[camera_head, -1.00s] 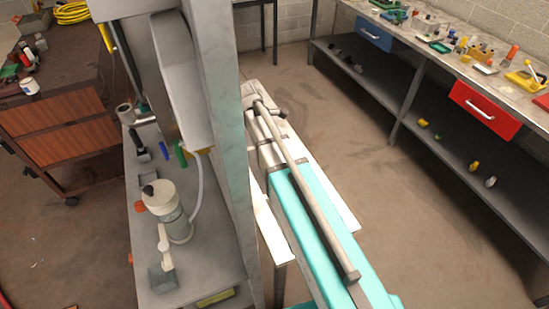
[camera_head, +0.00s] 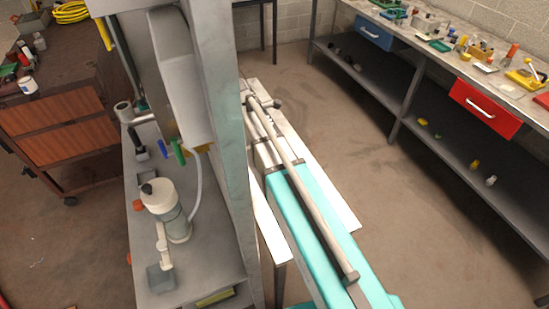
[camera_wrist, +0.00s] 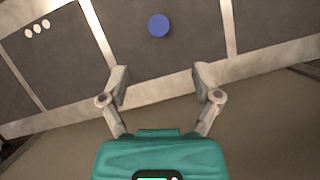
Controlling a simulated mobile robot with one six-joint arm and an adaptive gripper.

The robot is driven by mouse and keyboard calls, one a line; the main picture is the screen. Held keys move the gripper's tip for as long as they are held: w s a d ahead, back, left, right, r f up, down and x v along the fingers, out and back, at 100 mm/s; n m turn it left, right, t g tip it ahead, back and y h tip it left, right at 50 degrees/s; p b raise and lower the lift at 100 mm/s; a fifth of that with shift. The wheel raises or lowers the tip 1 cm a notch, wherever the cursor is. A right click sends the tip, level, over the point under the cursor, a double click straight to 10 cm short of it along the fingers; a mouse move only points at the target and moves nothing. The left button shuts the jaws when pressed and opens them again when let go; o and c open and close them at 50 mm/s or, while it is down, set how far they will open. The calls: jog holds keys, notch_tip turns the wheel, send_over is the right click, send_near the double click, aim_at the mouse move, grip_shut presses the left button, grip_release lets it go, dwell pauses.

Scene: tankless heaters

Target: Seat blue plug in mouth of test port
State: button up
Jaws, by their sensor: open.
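A round blue disc, which looks like the blue plug (camera_wrist: 159,25), shows in the wrist view on a dark grey panel, beyond my fingertips. My gripper (camera_wrist: 160,75) is open and empty, its two grey fingers apart, with the blue disc ahead of the gap and not touched. In the head view my gripper is not clearly visible behind the grey upright. A blue handle-like piece (camera_head: 165,149) and a green one (camera_head: 179,152) show beside the upright, but I cannot tell whether the blue one is the plug. I cannot make out the test port's mouth.
A grey upright (camera_head: 228,150) stands close to my arm. A wooden drawer cabinet (camera_head: 60,140) stands left.

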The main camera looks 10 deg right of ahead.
jog(key=shift+b+x, duration=3.25)
jog(key=shift+x, duration=0.55)
jog(key=shift+b+x, duration=2.4)
jog(key=shift+x, duration=0.2)
jog(key=shift+w+r, duration=0.1)
grip_shut()
